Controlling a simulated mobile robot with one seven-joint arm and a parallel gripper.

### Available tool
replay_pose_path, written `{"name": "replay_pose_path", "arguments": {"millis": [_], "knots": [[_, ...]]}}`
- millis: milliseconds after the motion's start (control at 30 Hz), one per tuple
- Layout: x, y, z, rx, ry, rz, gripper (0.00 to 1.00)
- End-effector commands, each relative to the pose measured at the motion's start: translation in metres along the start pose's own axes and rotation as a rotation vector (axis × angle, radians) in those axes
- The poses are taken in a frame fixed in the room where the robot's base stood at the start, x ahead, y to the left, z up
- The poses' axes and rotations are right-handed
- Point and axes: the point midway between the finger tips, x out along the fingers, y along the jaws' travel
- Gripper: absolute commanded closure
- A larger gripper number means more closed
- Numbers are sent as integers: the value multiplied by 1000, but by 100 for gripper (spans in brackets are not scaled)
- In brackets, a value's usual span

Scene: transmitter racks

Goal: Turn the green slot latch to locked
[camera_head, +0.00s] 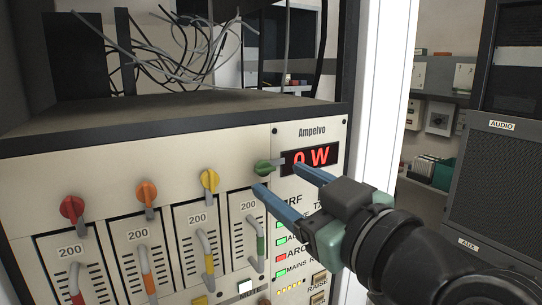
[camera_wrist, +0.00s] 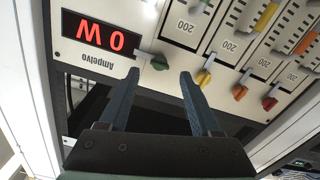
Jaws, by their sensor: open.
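The green slot latch (camera_head: 264,168) is a small round knob with a short lever on the cream rack panel, left of the red "0 W" display. Its lever points sideways toward the display, while the other latches' levers hang down. It also shows in the wrist view (camera_wrist: 160,61), which is upside down. My gripper (camera_head: 278,178) is open and empty, with its two blue fingers reaching toward the panel. In the wrist view the fingertips (camera_wrist: 159,74) lie on either side of the green latch, just short of it. I cannot tell whether either finger touches it.
Red (camera_head: 72,208), orange (camera_head: 147,194) and yellow (camera_head: 208,180) latches sit in a row to the left. Below them are module slots with coloured handles. The "0 W" display (camera_head: 310,159) is close on the right. A dark shelf edge (camera_head: 180,122) juts above.

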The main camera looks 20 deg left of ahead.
Motion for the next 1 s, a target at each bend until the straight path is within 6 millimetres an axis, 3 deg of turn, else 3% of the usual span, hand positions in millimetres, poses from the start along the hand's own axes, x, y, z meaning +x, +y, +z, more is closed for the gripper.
{"name": "replay_pose_path", "arguments": {"millis": [100, 300, 667, 1000], "knots": [[22, 0, -3, 3, -2, -4, 36], [42, 0, -1, 1, -1, -1, 36], [46, 0, 0, 0, -1, 1, 37], [45, 0, 0, 0, 0, 1, 98]]}}
